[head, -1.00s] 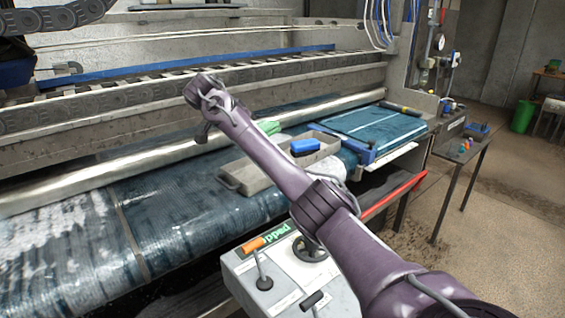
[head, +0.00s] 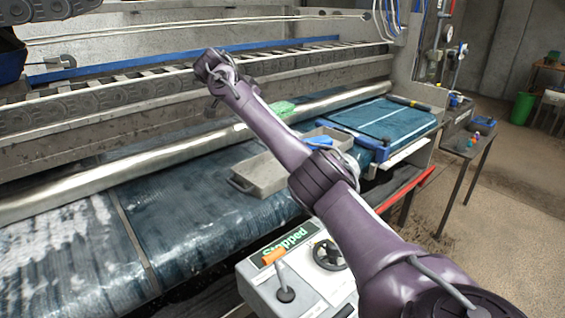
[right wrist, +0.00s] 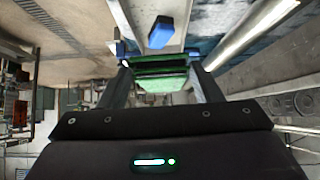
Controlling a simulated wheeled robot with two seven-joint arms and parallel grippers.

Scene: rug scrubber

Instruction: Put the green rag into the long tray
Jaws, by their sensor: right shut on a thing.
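The green rag (head: 284,109) shows just behind my right arm in the head view, above and behind the long grey tray (head: 268,181). In the right wrist view the rag (right wrist: 160,72) is between the two fingers of my right gripper (right wrist: 163,86), which is shut on it. In the head view the arm hides that gripper. The tray rests on the blue wet rug bed, its middle partly covered by my arm. A blue block (head: 321,142) shows at the tray's right part and also in the right wrist view (right wrist: 160,32). My left gripper is not in view.
A blue-framed section (head: 372,150) lies right of the tray. A metal roller (head: 110,172) runs behind the rug bed. A control box (head: 268,290) with a lever and a "Stopped" sign stands in front. A side table (head: 468,146) with small items is at right.

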